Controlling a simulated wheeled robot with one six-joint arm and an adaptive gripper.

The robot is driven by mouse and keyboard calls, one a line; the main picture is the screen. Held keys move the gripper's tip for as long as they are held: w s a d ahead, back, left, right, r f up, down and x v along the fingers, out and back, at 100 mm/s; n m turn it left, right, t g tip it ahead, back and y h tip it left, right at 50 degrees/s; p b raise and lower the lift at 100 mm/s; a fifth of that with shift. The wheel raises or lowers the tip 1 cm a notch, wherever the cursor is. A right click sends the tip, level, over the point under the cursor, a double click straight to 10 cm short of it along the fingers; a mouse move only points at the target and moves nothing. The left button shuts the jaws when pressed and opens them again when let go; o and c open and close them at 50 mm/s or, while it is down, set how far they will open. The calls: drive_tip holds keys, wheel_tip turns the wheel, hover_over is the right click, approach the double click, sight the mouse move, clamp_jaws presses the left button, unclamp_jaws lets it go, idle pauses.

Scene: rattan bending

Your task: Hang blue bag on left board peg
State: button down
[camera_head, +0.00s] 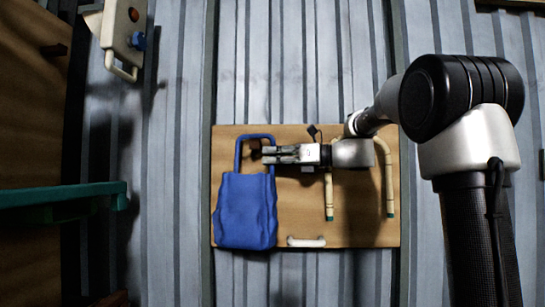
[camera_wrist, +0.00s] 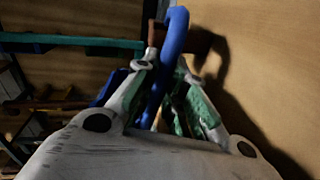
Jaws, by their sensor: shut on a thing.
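The blue bag (camera_head: 246,212) hangs upright in front of the left side of the wooden board (camera_head: 290,222). Its looped handle rises at the top. My gripper (camera_head: 267,155) comes in from the right and is shut on the right side of the handle. In the wrist view the blue handle (camera_wrist: 174,42) passes between the two fingers (camera_wrist: 165,90). A dark brown left peg (camera_head: 254,148) shows within the handle's opening in the head view. A brown piece of it (camera_wrist: 152,32) shows beside the handle in the wrist view. I cannot tell whether the handle rests on the peg.
Two tan bent canes (camera_head: 329,194) (camera_head: 389,188) hang on the board's right part. A white handle (camera_head: 306,242) is at its lower edge. A green bar (camera_head: 65,195) juts in from the left. A cream fixture (camera_head: 122,30) is at the upper left.

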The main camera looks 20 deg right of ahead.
drive_tip(key=shift+f, duration=0.1)
drive_tip(key=c, duration=1.4)
unclamp_jaws()
drive_tip(key=shift+d, duration=0.1)
